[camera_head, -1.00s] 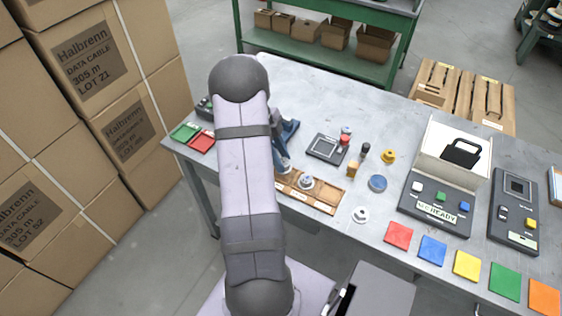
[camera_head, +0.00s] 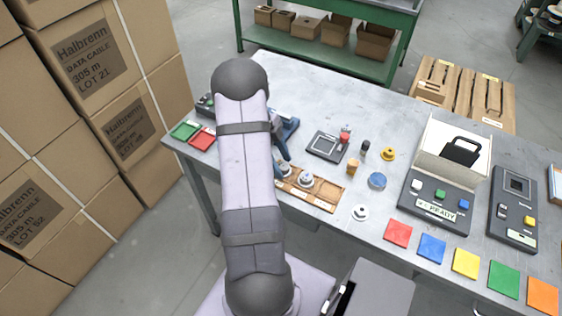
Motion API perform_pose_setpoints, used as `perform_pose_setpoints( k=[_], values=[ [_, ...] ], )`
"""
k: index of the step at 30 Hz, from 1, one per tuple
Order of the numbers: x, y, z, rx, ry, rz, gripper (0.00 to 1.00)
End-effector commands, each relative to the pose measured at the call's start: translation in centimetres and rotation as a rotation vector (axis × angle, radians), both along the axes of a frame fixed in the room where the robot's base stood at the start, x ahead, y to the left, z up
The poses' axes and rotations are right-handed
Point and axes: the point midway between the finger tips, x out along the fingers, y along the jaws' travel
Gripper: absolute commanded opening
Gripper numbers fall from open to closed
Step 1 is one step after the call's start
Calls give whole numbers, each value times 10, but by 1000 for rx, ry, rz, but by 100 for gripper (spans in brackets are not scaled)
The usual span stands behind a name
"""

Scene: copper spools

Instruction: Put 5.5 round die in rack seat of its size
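The wooden rack (camera_head: 325,196) lies near the table's front edge, partly hidden behind my arm. Two pale round pieces sit on it: one at its left part (camera_head: 284,170) and one near its middle (camera_head: 306,179). A white round piece (camera_head: 360,212) lies on the table right of the rack. The size marks are too small to read, so I cannot tell which piece is the 5.5 die. My gripper (camera_head: 283,157) is just above the left piece, mostly hidden by my arm. I cannot see whether its fingers are open or whether they touch the piece.
A grey console (camera_head: 436,207) and coloured squares fill the right side. Red (camera_head: 202,138) and green (camera_head: 186,130) trays are at left.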

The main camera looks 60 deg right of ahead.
Motion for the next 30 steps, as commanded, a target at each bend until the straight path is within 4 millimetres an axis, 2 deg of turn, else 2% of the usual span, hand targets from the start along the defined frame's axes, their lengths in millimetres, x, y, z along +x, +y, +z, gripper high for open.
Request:
perform_pose_setpoints(
  k=[8,14,30],
  values=[
    [0,0,2,0,0,0,49],
    [5,0,13,-3,-2,2,49],
    [39,5,98,-2,-1,2,49]
  ],
)
